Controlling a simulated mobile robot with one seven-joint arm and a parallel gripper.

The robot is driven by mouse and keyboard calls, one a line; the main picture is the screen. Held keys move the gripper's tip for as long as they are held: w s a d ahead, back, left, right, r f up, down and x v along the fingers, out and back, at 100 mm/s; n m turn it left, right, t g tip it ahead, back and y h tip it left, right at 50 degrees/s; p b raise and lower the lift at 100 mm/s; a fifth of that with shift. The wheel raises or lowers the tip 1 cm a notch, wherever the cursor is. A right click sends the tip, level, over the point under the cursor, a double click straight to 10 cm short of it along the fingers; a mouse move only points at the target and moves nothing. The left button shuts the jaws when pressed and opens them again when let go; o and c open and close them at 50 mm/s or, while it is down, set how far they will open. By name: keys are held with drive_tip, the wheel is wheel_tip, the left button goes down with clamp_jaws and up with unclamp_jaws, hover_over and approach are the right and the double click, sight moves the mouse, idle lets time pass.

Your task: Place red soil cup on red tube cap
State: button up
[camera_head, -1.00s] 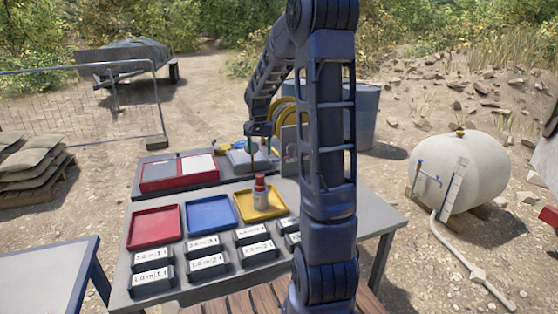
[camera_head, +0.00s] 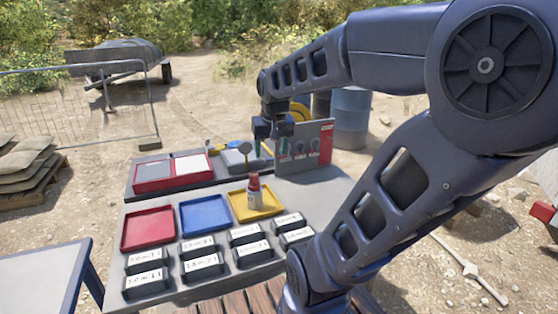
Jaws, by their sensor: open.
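A small pale container with a red top (camera_head: 254,183) stands upright in the yellow tray (camera_head: 236,212). It is too small to tell whether its red top is a tube cap alone or the red soil cup on a cap. My gripper (camera_head: 269,152) hangs fingers-down behind and above the container, near the left edge of an upright panel (camera_head: 325,143). It is open, with nothing visible between its fingers. Small dark and red shapes show on the panel, too small to name.
A red tray (camera_head: 148,228) and a blue tray (camera_head: 205,215) lie left of the yellow one. Several labelled black boxes (camera_head: 201,265) line the table front. A red case (camera_head: 170,172) and a round disc on a stem (camera_head: 245,148) stand behind. Bare tabletop lies right of the yellow tray.

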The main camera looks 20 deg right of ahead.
drive_tip(key=s+n, duration=0.1)
drive_tip(key=s, duration=0.5)
drive_tip(key=shift+s+f+t, duration=0.3)
drive_tip(key=shift+f+t, duration=0.1)
drive_tip(key=shift+f, duration=0.05)
